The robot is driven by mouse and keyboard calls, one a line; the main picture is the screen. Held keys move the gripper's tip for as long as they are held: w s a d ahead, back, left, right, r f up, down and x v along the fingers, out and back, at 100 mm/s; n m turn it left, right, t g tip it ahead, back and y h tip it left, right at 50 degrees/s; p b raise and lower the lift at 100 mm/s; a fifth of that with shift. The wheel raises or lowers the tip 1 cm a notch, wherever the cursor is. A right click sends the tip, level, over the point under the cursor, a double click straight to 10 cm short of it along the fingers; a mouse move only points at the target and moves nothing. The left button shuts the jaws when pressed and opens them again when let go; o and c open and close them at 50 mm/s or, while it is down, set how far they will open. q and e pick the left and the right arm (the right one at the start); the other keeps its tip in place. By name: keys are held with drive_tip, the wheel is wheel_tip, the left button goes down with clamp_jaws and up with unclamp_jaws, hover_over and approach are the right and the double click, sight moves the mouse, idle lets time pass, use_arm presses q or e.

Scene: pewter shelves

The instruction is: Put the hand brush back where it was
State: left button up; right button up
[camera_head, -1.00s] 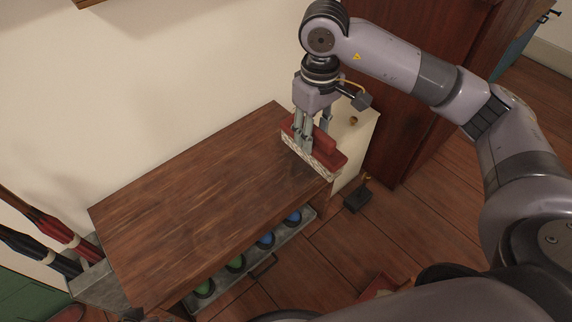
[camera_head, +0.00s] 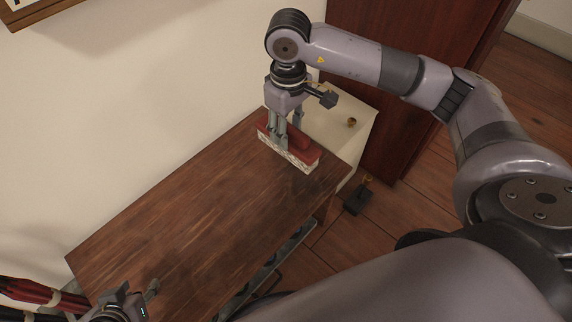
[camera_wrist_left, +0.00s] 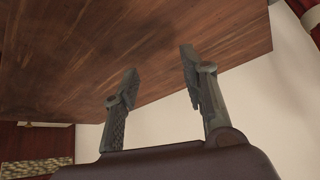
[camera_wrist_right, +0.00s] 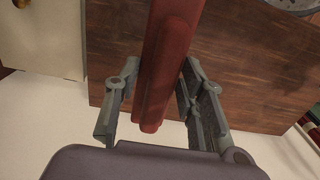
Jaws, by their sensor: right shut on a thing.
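The hand brush (camera_head: 301,148) has a red body and pale bristles along its lower edge. It is at the right back part of the wooden bench top (camera_head: 190,210), bristles down. I cannot tell whether the bristles touch the wood. My right gripper (camera_head: 287,137) is shut on the brush from above. In the right wrist view the red brush (camera_wrist_right: 168,60) lies between the two fingers. My left gripper (camera_head: 135,300) is over the bench's front left end, partly cut off by the frame. In the left wrist view its fingers (camera_wrist_left: 158,88) are apart with nothing between them.
A cream cabinet (camera_head: 330,120) with a brass knob stands beyond the bench's right end, against a dark red wooden door (camera_head: 390,110). Red-handled items (camera_head: 30,292) are at the lower left. A small dark object (camera_head: 357,200) is on the floor. Most of the bench top is clear.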

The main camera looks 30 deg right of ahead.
sight(287, 153)
wheel_tip(287, 153, down, 9)
drive_tip(key=shift+w+r+b, duration=0.1)
drive_tip(key=shift+b, duration=0.6)
wheel_tip(287, 153, down, 4)
drive_tip(key=shift+f+b, duration=0.25)
drive_tip(key=shift+b, duration=0.2)
use_arm(q)
drive_tip(key=w+d+r+t+h, duration=0.2)
drive_tip(key=w+d+r+t, duration=0.1)
drive_tip(key=w+r+t, duration=0.4)
drive_tip(key=shift+w+d+r, duration=0.4)
drive_tip(key=shift+w+r, duration=0.4)
drive_tip(key=shift+w, duration=0.45)
drive_tip(key=shift+w+r+t, duration=0.2)
drive_tip(key=shift+r+t, duration=0.1)
drive_tip(key=shift+r, duration=0.1)
use_arm(e)
drive_tip(key=o, duration=1.2)
use_arm(q)
drive_tip(key=shift+d, duration=0.1)
